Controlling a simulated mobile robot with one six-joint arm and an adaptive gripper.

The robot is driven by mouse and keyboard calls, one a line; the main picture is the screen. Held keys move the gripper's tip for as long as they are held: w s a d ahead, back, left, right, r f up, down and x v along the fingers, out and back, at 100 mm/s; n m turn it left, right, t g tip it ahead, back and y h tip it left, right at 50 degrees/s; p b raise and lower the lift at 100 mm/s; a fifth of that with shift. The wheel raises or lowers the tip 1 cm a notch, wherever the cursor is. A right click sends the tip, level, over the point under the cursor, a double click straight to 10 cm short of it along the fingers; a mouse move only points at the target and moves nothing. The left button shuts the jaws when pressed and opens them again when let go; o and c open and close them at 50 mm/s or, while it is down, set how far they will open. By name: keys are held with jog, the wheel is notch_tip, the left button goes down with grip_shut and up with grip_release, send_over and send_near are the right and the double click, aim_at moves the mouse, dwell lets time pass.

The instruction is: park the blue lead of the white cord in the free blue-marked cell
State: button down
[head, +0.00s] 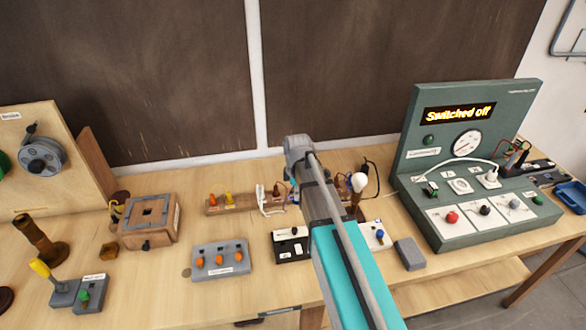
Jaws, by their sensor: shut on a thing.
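A white cord (261,198) with a white end piece stands at the wooden rack (245,206) in the middle of the table, its lower part looping towards my arm. Its blue lead cannot be made out. Another white cord (458,160) arches over the green test panel to a white plug (491,178). No free blue-marked cell can be made out; the rack's right part is behind my arm. My arm reaches over the table's middle, with its far joint above the back of the rack. My gripper is hidden behind the arm, so its hold cannot be seen.
A black-and-white box (292,246) and a grey block with orange knobs (220,260) stand in front of the rack. A wooden box (150,221) is left. The green panel (468,130), reading "Switched off", is right. A grey block (409,253) lies before it.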

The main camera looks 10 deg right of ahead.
jog(key=shift+w+d, duration=0.1)
jog(key=shift+d, duration=0.05)
jog(key=shift+w, duration=0.25)
jog(key=w+f+b, duration=0.1)
jog(key=w, duration=1.1)
jog(key=shift+d, duration=0.15)
jog(key=shift+w+f, duration=0.1)
jog(key=shift+f, duration=0.05)
jog(key=shift+f+b, duration=3)
jog(key=shift+b, duration=0.2)
jog(key=shift+f+b, duration=0.5)
jog(key=c, duration=0.5)
grip_release()
